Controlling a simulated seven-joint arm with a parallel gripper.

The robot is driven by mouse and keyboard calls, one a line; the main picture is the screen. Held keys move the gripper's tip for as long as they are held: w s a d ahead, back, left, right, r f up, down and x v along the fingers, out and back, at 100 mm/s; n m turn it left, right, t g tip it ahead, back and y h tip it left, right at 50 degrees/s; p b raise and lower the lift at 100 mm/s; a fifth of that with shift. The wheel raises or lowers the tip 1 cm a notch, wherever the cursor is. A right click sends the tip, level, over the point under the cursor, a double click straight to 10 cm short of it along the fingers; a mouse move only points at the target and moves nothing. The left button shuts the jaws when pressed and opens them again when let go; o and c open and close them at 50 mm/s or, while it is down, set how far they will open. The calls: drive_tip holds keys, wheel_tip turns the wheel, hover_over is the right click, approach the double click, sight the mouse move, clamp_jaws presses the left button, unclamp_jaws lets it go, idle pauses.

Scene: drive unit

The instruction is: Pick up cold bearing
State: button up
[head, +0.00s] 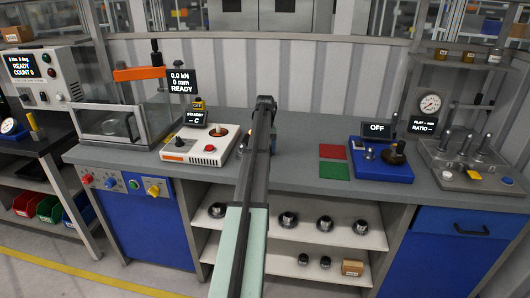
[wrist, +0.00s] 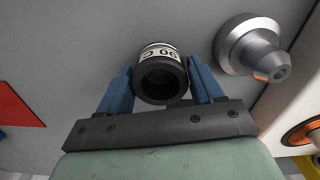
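A dark hollow cylinder (wrist: 160,76) stands out in the wrist view. It has a pale band with a partly readable label ending in "C"; it looks like the bearing. My gripper (wrist: 162,85) has one blue finger on each side of it, left and right, very close to its wall. Whether the fingers press on it I cannot tell. It is over the grey bench top. In the head view my arm covers this spot, so the cylinder and fingers do not show clearly there.
A silver stepped part (wrist: 252,48) stands right beside the right finger. The white unit (head: 200,147) is left of my arm; red (head: 333,151) and green (head: 334,170) pads and a blue unit (head: 380,165) are to its right. Several dark rings sit on the shelf (head: 345,238) below.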

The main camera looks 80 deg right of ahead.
drive_tip(key=c, duration=0.9)
drive_tip(key=shift+o, duration=0.2)
drive_tip(key=shift+r, duration=0.15)
